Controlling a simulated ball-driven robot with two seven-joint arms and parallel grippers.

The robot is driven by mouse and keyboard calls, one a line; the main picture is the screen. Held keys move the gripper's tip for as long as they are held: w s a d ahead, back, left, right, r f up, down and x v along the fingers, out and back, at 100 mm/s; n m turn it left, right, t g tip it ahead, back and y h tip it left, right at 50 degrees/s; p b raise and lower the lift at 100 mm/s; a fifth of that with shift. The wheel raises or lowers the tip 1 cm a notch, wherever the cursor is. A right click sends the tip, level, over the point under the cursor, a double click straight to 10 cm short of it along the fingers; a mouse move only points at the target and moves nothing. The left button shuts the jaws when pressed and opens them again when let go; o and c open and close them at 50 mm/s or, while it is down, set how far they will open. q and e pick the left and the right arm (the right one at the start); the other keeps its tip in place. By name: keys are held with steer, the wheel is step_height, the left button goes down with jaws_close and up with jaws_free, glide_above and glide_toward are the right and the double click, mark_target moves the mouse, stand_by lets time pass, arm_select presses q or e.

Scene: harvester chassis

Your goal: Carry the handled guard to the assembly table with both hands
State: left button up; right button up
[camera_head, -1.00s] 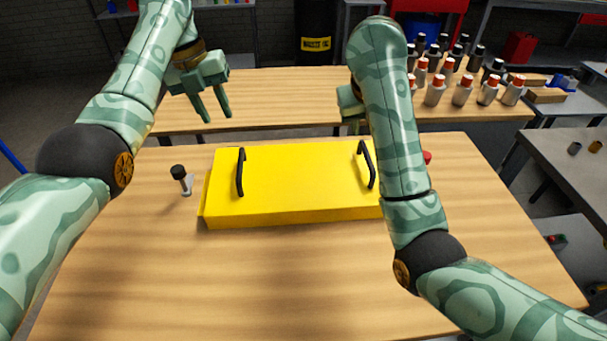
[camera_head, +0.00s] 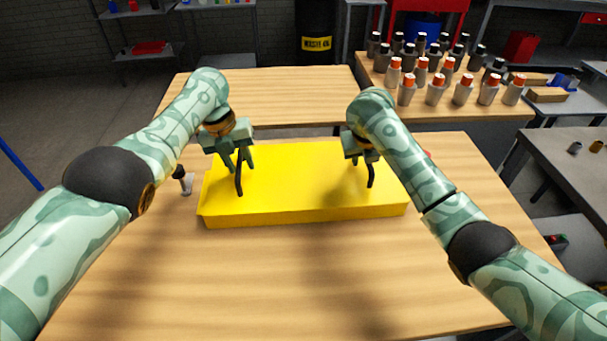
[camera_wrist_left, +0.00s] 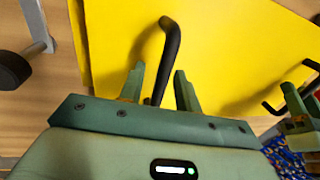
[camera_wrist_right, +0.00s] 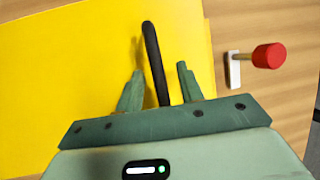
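The handled guard (camera_head: 300,185) is a yellow flat box lying on the near wooden table (camera_head: 290,280). It has a black left handle (camera_head: 239,176) and a black right handle (camera_head: 370,176). My left gripper (camera_head: 236,168) is over the left handle; in the left wrist view the handle (camera_wrist_left: 170,50) runs between its spread fingers (camera_wrist_left: 160,85). My right gripper (camera_head: 364,160) is at the right handle; in the right wrist view the handle (camera_wrist_right: 153,60) stands between its spread fingers (camera_wrist_right: 160,85). Gaps show beside both handles.
A black-knobbed clamp (camera_head: 182,178) stands close left of the guard. A red-knobbed one (camera_wrist_right: 268,56) stands by its right side. Another wooden table (camera_head: 290,90) lies beyond, mostly bare. Several bottles (camera_head: 436,92) stand on the table at the back right.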

arm_select(q)
steer(key=shift+c, duration=0.3)
arm_select(e)
steer(key=shift+c, duration=0.4)
arm_select(q)
jaws_close()
arm_select(e)
jaws_close()
arm_select(q)
steer(key=shift+a, duration=0.1)
arm_select(e)
steer(key=shift+d, duration=0.1)
arm_select(q)
steer(key=shift+w+r, duration=0.15)
steer(key=shift+r, duration=0.05)
arm_select(e)
steer(key=shift+w+r, duration=0.1)
steer(key=shift+r, duration=0.1)
